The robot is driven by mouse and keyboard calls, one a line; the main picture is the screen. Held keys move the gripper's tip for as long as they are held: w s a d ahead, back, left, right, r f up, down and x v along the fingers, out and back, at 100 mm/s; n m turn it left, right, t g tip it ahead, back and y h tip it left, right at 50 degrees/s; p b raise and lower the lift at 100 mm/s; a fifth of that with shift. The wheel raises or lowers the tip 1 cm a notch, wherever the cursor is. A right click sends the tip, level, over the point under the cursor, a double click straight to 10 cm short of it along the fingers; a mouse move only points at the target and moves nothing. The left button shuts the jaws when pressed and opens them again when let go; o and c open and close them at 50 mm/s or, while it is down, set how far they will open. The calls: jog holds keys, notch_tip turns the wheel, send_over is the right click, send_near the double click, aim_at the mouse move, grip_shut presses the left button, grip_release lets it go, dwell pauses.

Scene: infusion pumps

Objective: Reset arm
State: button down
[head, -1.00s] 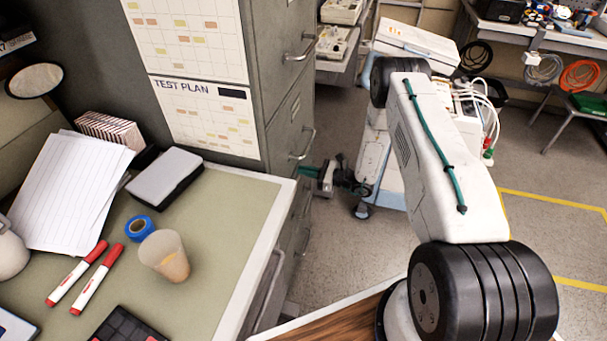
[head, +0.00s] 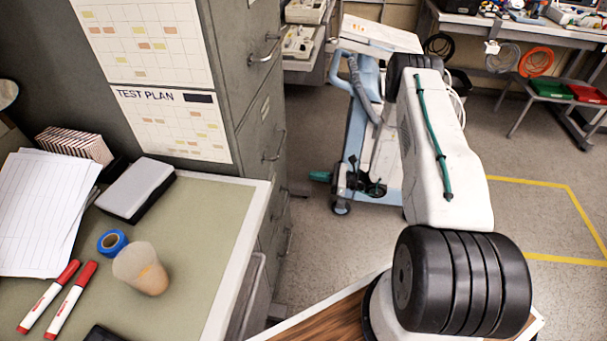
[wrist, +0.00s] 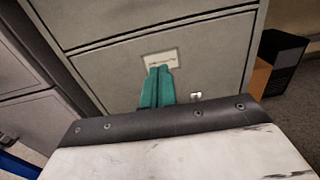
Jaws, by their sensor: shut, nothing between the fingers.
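My gripper (wrist: 157,88) shows in the wrist view as two teal fingers pressed together, with nothing between them. They point at a grey drawer front (wrist: 215,62) with a small label (wrist: 175,58). The distance between the fingertips and the drawer cannot be judged. In the head view the teal fingertips (head: 320,176) show low, right of the filing cabinet and in front of a blue and white cart. My white arm link with a green cable hides part of the cart.
The cart (head: 358,125) stands behind my arm. Open floor (head: 525,225) with yellow lines lies to the right.

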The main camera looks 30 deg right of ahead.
jog(key=s+a+n+g+y, duration=0.1)
jog(key=s+a+n+g, duration=0.1)
jog(key=s+a+g, duration=0.3)
jog(key=s+a+r+n+g+h, duration=0.1)
jog(key=s+r+n+h, duration=0.4)
jog(key=r, duration=1)
jog(key=s+a+r+n+g+h, duration=0.2)
jog(key=s+a+r+n+h, duration=0.2)
jog(key=s+r+n, duration=0.6)
jog(key=s+a+r+n+g+h, duration=0.1)
jog(key=s+r+n+h, duration=0.5)
jog(key=s+r, duration=0.9)
notch_tip(320, 180, up, 6)
jog(key=a+n, duration=0.1)
jog(key=n, duration=0.1)
jog(key=shift+s+a+f+n+g, duration=0.25)
jog(key=shift+n+g, duration=0.05)
